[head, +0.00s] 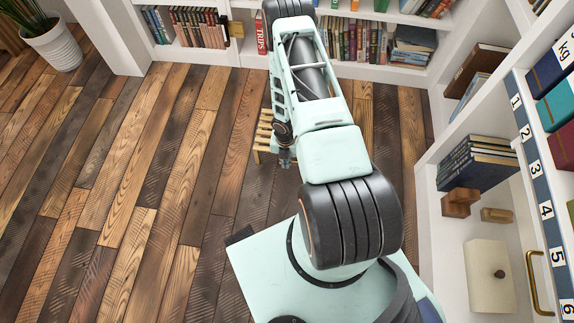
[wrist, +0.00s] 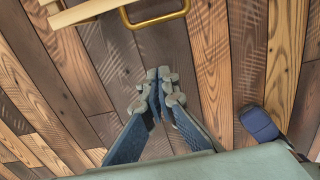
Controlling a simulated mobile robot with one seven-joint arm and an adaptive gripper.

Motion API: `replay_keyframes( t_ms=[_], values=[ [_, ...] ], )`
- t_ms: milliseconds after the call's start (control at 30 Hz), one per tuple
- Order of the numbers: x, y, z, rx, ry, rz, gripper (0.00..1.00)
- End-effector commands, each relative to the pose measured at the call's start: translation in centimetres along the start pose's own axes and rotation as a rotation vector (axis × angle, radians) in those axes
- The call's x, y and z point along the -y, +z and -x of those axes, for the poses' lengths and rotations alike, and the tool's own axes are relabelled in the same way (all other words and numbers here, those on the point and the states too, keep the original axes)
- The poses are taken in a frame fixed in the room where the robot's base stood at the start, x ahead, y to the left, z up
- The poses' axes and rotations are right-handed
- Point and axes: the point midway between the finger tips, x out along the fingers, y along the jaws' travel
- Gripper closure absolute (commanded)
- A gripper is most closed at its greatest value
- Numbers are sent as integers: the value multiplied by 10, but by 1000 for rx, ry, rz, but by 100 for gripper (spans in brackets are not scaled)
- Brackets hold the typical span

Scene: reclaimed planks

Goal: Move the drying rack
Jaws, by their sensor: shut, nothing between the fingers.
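The drying rack (head: 262,137) appears to be the low, light-wood slatted piece standing on the floor behind my arm in the head view. My arm hides much of it. In the wrist view, pale wooden bars (wrist: 85,11) show at the top left, with a brass loop handle (wrist: 157,22) beside them. I cannot tell whether the handle is fixed to the bars. My gripper (head: 286,163) points down near the rack's front side in the head view. In the wrist view my gripper (wrist: 158,75) has its fingertips together and empty, apart from the bars and handle.
Bookshelves (head: 205,57) line the back wall. A white shelf unit on the right holds books (head: 475,165), wooden blocks and a cream box (head: 489,275). A potted plant (head: 52,47) stands at the back left. The plank floor (head: 110,190) on the left is clear.

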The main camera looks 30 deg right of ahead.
Motion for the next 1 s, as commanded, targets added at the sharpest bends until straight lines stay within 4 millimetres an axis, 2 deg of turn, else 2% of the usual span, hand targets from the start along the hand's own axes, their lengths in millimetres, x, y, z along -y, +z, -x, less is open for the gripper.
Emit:
replay_keyframes(
  t_ms=[167,567,600,800,1000],
  values=[
    [0,-2,-23,-2,1,1,100],
    [0,0,-107,-1,-1,-1,100],
    [0,10,-102,4,3,-5,100],
    [0,32,-101,1,1,-2,100],
    [0,39,-99,-1,0,1,100]
  ],
)
